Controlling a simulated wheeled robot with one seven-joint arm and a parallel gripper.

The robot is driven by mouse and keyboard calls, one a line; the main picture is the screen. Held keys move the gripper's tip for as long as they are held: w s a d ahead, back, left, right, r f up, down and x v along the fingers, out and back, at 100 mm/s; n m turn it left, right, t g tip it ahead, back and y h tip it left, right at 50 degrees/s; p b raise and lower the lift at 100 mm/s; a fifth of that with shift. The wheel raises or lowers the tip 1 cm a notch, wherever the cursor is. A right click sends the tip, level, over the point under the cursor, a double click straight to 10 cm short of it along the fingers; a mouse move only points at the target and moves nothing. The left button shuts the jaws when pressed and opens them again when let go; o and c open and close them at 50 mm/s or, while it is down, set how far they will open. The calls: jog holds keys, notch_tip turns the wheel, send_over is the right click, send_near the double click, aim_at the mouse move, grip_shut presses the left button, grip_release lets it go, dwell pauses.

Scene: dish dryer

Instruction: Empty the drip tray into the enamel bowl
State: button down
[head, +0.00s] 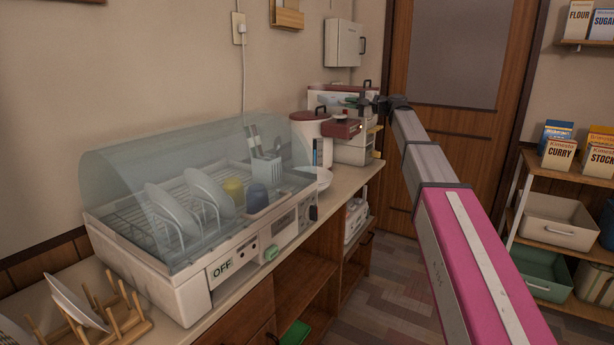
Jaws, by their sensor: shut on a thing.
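The white enamel-looking bowl (322,180) sits on the counter just right of the dish dryer, partly hidden behind its clear cover. The dryer (185,285) stands on the counter with its cover down. A small green tab (271,253) shows low on its front; I cannot tell whether it belongs to the drip tray, and no tray is clearly visible. My gripper (369,104) is up at the far right end of the counter, beyond the bowl, in front of a pale patterned box.
Plates, cups and a utensil holder stand under the clear cover. A wooden rack (100,310) with a plate is at the near left. A white canister (312,138) and a dark red item (342,130) crowd the far end. A shelf with bins (556,222) stands right; floor (385,270) between is clear.

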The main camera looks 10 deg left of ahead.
jog(key=shift+s, duration=0.1)
jog(key=shift+s+a+f+n+h, duration=0.25)
jog(key=shift+s+a+f+n, duration=0.25)
jog(key=shift+n, duration=0.3)
jog(key=shift+s+a+f+n+h, duration=0.25)
jog(key=shift+s+f+n, duration=0.3)
jog(key=shift+n, duration=0.25)
jog(key=s+a+f+n+h, duration=0.1)
jog(key=s+a+f+n, duration=0.1)
jog(key=f, duration=0.3)
jog(key=shift+s+n+t+p, duration=0.3)
jog(key=shift+s+n, duration=0.3)
jog(key=shift+s, duration=0.15)
dwell(1.6)
jog(key=shift+s+a+f+n+h, duration=0.35)
jog(key=shift+n+h, duration=0.15)
jog(key=shift+n, duration=0.1)
dwell(0.7)
jog(key=shift+s+a+f+n+t+h, duration=0.15)
jog(key=shift+f+n+t+h, duration=0.25)
jog(key=shift+f, duration=0.5)
jog(key=w+d+r+m+g+y, duration=0.1)
jog(key=w+d+r+m+y, duration=0.2)
jog(key=w+r+m, duration=0.3)
jog(key=shift+w+d+r+m+y+b, duration=0.35)
jog(key=shift+d+r+m, duration=0.4)
jog(key=shift+r+m, duration=0.75)
